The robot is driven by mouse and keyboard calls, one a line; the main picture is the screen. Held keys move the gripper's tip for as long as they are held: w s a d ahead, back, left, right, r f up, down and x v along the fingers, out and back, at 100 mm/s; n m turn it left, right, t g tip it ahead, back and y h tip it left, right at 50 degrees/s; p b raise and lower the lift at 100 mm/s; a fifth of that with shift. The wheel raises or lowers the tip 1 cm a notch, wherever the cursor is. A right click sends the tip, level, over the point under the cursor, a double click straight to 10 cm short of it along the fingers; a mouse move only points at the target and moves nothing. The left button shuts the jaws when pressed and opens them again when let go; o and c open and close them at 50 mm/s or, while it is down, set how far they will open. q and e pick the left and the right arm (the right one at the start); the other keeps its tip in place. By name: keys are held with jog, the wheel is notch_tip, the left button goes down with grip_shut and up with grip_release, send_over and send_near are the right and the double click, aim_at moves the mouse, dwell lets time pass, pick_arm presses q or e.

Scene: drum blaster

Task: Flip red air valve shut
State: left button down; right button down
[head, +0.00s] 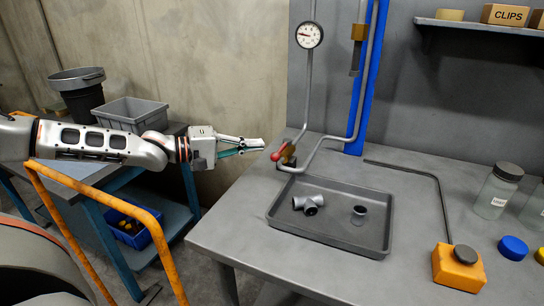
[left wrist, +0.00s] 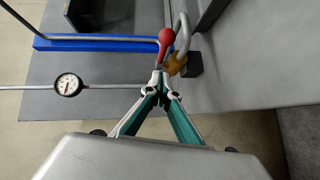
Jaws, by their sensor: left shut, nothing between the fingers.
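The red valve handle (head: 279,152) sits on a brass valve body (head: 289,159) in the grey pipe at the table's left back edge. In the left wrist view the red handle (left wrist: 165,42) lies just beyond my fingertips, with the brass body (left wrist: 176,65) to its right. My left gripper (head: 262,144) is shut and empty, its tips close to the handle's left side in the head view. In the wrist view the tips (left wrist: 160,77) meet at the handle's near end; I cannot tell whether they touch. My right gripper is not in view.
A pressure gauge (head: 309,35) stands on the pipe above the table. A grey tray (head: 300,238) holds pipe fittings. An orange box with a dark knob (head: 459,267) and jars stand right. An orange rail (head: 95,183) and a cart with a grey bin (head: 131,112) are left.

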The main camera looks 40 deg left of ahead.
aim_at(281, 149)
pick_arm(q)
jog(key=shift+w+d+f, duration=0.1)
jog(key=shift+d+f, duration=0.1)
jog(key=shift+d, duration=0.25)
jog(key=shift+w+d+f, duration=0.1)
jog(key=shift+d+f, duration=0.1)
jog(key=shift+d, duration=0.2)
jog(key=shift+d+b, duration=0.45)
jog(key=shift+d, duration=0.2)
jog(key=shift+d+r, duration=0.2)
jog(key=shift+r, duration=0.05)
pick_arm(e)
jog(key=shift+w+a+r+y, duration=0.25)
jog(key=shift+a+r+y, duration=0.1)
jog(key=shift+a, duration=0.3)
